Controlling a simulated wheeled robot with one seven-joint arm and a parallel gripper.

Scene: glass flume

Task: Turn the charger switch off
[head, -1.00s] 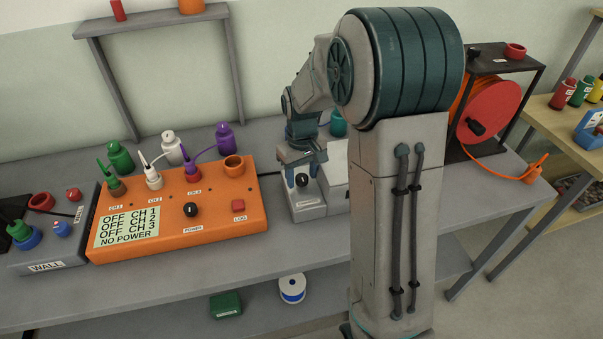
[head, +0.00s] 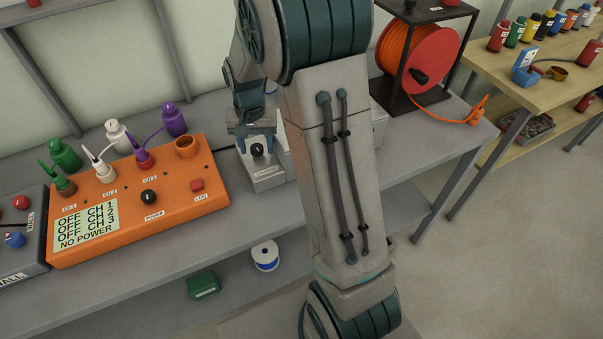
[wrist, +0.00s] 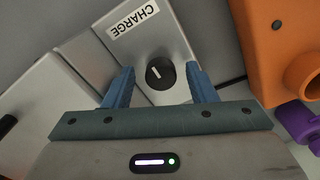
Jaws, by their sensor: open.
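The charger (head: 262,172) is a grey box with a label on its front, on the bench right of the orange logger. Its switch is a round black knob (head: 257,149) on top. In the wrist view the knob (wrist: 160,73) has a white pointer line and sits below an upside-down "CHARGE" label (wrist: 133,19). My gripper (wrist: 158,85) is open, with its blue fingers on either side of the knob and apart from it. In the head view my gripper (head: 254,140) is just above the charger.
The orange logger (head: 205,207) stands close left of the charger; its screen (head: 86,229) reads OFF for its channels and NO POWER. A black frame with an orange cable reel (head: 420,57) stands at the right. The front strip of the bench is clear.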

